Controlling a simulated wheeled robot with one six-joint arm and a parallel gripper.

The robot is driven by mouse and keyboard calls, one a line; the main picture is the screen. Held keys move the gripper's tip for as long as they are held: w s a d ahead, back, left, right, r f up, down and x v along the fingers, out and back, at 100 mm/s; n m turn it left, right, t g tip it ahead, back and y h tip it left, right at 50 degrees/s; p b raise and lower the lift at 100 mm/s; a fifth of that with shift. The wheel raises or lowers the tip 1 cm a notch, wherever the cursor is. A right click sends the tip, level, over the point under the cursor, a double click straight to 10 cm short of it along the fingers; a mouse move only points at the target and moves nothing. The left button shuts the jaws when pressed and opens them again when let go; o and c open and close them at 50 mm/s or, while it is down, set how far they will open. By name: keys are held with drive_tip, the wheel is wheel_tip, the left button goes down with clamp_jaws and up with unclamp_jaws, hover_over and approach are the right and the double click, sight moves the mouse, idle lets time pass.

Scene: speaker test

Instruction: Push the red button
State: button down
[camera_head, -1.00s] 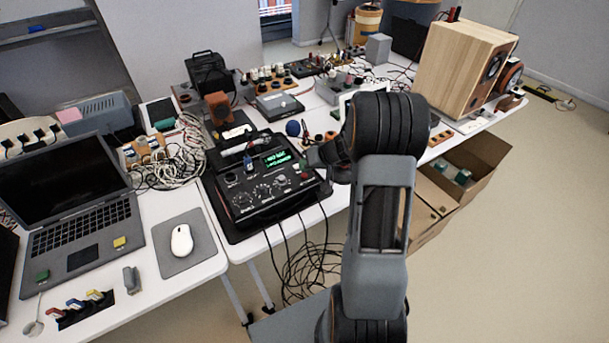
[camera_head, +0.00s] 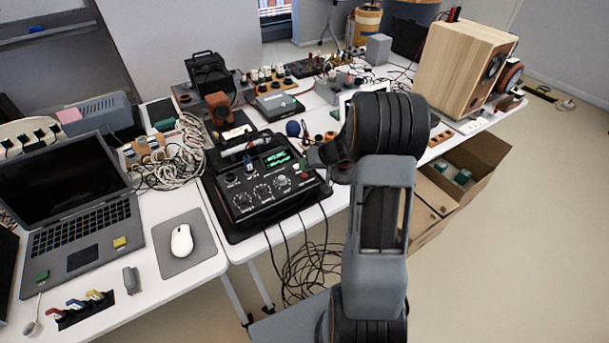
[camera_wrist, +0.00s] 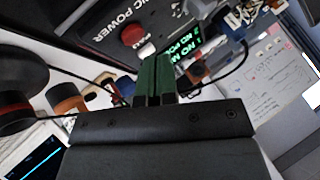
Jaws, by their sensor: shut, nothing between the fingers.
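The red button (camera_wrist: 132,34) is a round knob on the dark panel of a black device, at the top of the wrist view. It also shows as a small red spot in the head view (camera_head: 304,176), on the right side of the device (camera_head: 262,215). My gripper (camera_wrist: 156,62) is shut and empty; its green-looking fingers lie together, just below and right of the button in the wrist view. No contact shows. In the head view my gripper (camera_head: 312,157) is by the device's right rear corner, with its fingertips hard to make out.
The device's green display (camera_wrist: 182,48) is close to my fingers. A laptop (camera_head: 75,215) and a mouse (camera_head: 181,241) are to the left. Tangled cables (camera_head: 178,155) lie behind them. A wooden speaker (camera_head: 462,68) stands at the right. Open floor (camera_head: 520,230) is at the right.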

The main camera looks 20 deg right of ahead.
sight(306, 174)
drive_tip(key=shift+f+b, duration=0.95)
drive_tip(key=shift+b, duration=0.85)
idle(1.2)
drive_tip(key=shift+r, duration=0.15)
drive_tip(key=shift+r+p, duration=0.3)
drive_tip(key=shift+r, duration=0.55)
wheel_tip(306, 174, up, 6)
drive_tip(key=shift+p, duration=0.9)
